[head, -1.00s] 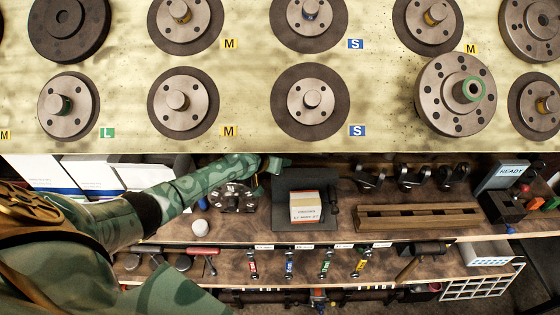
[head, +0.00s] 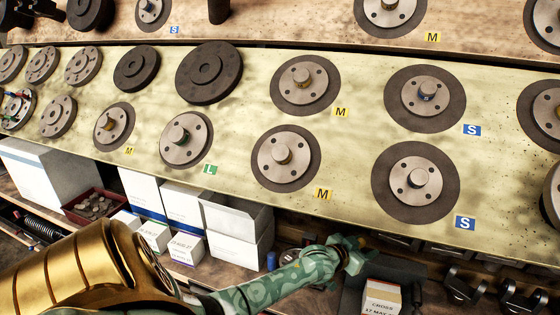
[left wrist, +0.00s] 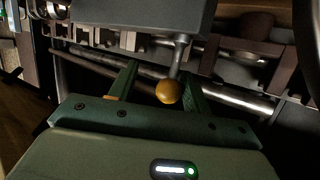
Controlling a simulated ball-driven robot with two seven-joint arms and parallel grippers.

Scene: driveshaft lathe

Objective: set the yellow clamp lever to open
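The clamp lever shows in the left wrist view as an orange-yellow ball knob (left wrist: 168,92) on a short metal rod, which hangs down from a grey block (left wrist: 160,18). My left gripper (left wrist: 160,86) is open, with its two green fingers spread apart. The knob appears between the fingers, closer to the right finger; I cannot tell whether they touch. In the head view my left gripper (head: 352,254) is small, at the lower middle above the dark shelf area. The lever cannot be made out there. My right gripper is not in view.
A pale panel (head: 340,180) with several flanged discs fills the head view. White boxes (head: 237,222) and a dark red tray (head: 92,204) stand at lower left. A small labelled box (head: 381,298) is right of my left gripper. A metal rail (left wrist: 235,98) runs behind the knob.

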